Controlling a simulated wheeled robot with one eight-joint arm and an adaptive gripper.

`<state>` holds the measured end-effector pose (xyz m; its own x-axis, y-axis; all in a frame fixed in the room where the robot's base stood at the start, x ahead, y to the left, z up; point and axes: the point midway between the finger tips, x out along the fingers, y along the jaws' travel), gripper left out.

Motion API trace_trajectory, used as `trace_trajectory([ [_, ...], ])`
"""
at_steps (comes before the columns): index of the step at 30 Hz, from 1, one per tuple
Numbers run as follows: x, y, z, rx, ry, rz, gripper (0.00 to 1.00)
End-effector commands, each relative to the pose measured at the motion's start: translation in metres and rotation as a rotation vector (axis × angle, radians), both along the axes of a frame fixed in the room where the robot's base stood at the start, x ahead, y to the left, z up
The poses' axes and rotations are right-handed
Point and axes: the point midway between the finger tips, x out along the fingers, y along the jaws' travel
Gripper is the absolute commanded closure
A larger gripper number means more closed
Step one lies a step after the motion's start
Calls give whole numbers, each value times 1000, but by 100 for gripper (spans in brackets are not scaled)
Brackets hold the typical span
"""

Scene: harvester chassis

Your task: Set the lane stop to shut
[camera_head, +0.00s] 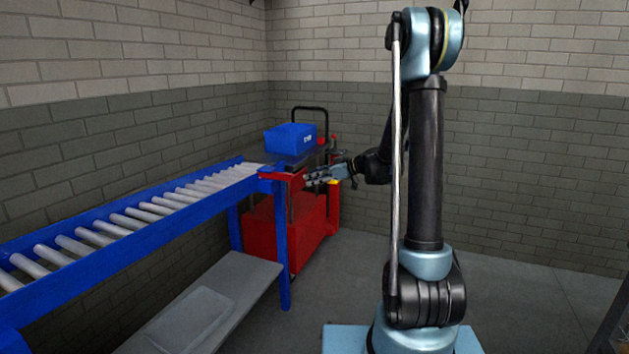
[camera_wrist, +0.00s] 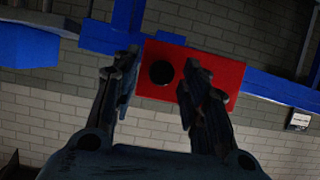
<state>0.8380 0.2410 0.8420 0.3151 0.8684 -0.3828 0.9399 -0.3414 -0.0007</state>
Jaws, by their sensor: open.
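The lane stop appears to be the red plate with a round black knob (camera_wrist: 162,73) on the blue frame of the roller lane. The red plate (camera_wrist: 222,72) fills the middle of the wrist view. A red piece also shows at the lane's end in the head view (camera_head: 287,176). My gripper (camera_wrist: 163,62) is open, with one finger on each side of the knob in that view. I cannot tell whether the fingers touch the knob. In the head view my gripper (camera_head: 312,179) is just right of the lane's end.
The blue roller lane (camera_head: 130,238) runs along the left, with a grey shelf (camera_head: 245,278) below. A blue bin (camera_head: 290,138) stands beyond its end, near a red cart (camera_head: 262,232). Brick walls close off the back. The floor at right (camera_head: 540,290) is clear.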

Motion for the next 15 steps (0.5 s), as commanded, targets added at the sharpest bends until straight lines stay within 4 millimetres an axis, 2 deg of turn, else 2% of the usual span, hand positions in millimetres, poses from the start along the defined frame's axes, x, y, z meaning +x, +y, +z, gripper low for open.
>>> trace_trajectory([
  [11, 1, 5, -2, 0, 0, 1, 59],
  [15, 1, 5, -2, 0, 0, 1, 89],
])
